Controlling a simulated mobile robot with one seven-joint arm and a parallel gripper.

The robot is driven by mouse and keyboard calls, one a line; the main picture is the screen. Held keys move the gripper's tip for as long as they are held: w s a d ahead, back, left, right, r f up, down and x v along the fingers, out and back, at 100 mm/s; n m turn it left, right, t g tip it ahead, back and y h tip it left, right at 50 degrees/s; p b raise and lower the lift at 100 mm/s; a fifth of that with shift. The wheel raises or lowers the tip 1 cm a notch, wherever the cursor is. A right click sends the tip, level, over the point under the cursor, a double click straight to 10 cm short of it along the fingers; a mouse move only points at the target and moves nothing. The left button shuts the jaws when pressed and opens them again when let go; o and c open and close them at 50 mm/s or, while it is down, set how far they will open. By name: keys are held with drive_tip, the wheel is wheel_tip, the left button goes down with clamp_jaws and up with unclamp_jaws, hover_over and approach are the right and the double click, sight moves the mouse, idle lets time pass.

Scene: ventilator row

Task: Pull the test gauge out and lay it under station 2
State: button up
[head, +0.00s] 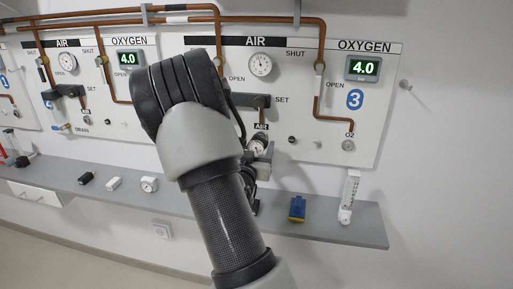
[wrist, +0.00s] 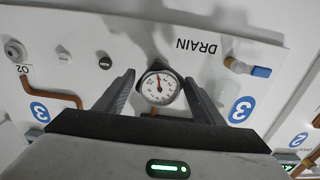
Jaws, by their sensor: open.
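The test gauge (head: 259,147), a round white dial with a dark rim, sits at the AIR outlet of the station 3 panel (head: 375,140). In the wrist view the gauge (wrist: 160,87) faces me, its red needle visible. My gripper (wrist: 159,78) is open, with one finger on each side of the gauge; contact is not clear. In the head view my arm hides most of the gripper. The station 2 panel (head: 110,80) is to the left, partly covered by my arm. The grey shelf (head: 190,200) runs below the panels.
Below station 2 the shelf holds a black piece (head: 86,178), a white piece (head: 113,183) and another small dial (head: 149,184). A blue-yellow block (head: 297,208) and a clear flowmeter (head: 349,196) are at the right. A blue-tipped drain fitting (wrist: 247,68) is near my gripper.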

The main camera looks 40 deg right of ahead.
drive_tip(key=shift+w+d, duration=0.4)
drive_tip(key=shift+d, duration=0.05)
drive_tip(key=shift+b, duration=0.5)
drive_tip(key=c, duration=1.1)
drive_tip(key=shift+v, duration=1.15)
drive_tip(key=shift+b+v, duration=0.6)
drive_tip(key=shift+v, duration=2.85)
